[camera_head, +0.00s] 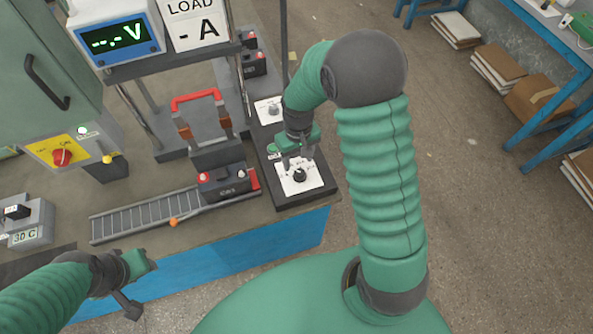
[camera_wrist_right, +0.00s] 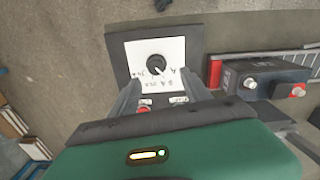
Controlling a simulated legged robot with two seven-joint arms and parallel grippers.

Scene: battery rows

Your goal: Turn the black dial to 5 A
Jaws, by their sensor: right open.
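The black dial (camera_head: 299,175) is a round knob on a white plate (camera_head: 312,184), on a dark box at the bench's right end. In the right wrist view the dial (camera_wrist_right: 156,64) is ringed by handwritten marks, and its pale pointer line points to the lower right. The marks are too small to read surely. My right gripper (camera_head: 296,160) is above the plate, beside the dial; in the wrist view its two fingers (camera_wrist_right: 154,88) are apart, with nothing between them. My left gripper (camera_head: 140,278) is at lower left, in front of the bench, far from the dial.
A second dial (camera_head: 272,109) sits further back on the dark box. A battery (camera_head: 224,181) lies at the right end of a roller track (camera_head: 150,212), left of the dial box. The display (camera_head: 117,40) reads "--.- V"; the load sign (camera_head: 194,20) reads "- A".

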